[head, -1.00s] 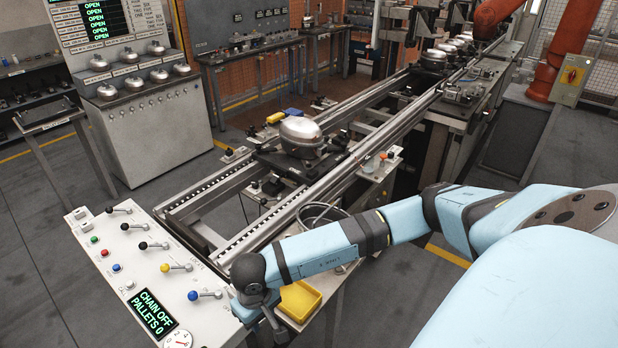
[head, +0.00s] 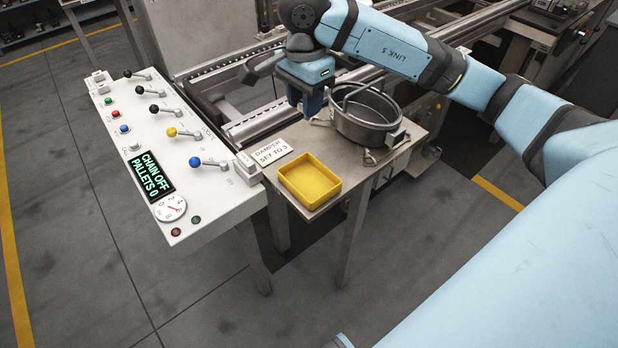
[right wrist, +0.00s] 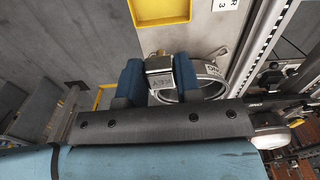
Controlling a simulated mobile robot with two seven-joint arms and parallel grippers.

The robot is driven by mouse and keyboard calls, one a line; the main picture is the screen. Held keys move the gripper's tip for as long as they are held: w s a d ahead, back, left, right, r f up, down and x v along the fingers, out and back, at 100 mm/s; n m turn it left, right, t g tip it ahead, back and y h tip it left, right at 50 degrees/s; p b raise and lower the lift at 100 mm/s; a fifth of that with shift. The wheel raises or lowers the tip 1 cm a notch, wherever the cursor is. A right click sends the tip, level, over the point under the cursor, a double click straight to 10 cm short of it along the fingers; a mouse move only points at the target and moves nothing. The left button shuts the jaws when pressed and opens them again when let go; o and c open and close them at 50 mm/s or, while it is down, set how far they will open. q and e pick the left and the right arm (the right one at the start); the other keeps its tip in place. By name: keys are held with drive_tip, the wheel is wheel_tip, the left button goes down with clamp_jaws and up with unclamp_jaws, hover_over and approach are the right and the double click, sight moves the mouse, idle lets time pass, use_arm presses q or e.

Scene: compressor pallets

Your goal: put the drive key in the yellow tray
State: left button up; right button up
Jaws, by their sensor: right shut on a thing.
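The yellow tray (head: 292,192) is an empty open box on the near corner of a small side table. Its edge also shows at the top of the right wrist view (right wrist: 161,22). My right gripper (head: 308,104) is above the table, behind the tray and left of a round metal pan. In the right wrist view its blue fingers (right wrist: 158,78) are shut on a small metal block with dark lettering, apparently the drive key (right wrist: 160,66). In the head view the fingers hide the key. My left gripper is not in view.
A metal pan (head: 368,128) with a raised handle stands on the side table (head: 335,160). A sign reading "DAMPER SET TO 3" (head: 272,152) is left of the tray. A white control panel (head: 215,195) with several levers stands at left. The conveyor rail (head: 262,125) runs behind.

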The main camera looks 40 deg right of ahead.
drive_tip(key=shift+s+d+m, duration=0.1)
drive_tip(key=shift+d+m, duration=0.05)
drive_tip(key=shift+m, duration=0.15)
wheel_tip(320, 180, down, 15)
drive_tip(key=shift+r+b, duration=0.2)
drive_tip(key=shift+b, duration=0.4)
drive_tip(key=shift+f, duration=2.5)
drive_tip(key=shift+b, duration=0.3)
drive_tip(key=shift+f, duration=0.2)
drive_tip(key=o, duration=0.9)
drive_tip(key=shift+r, duration=0.1)
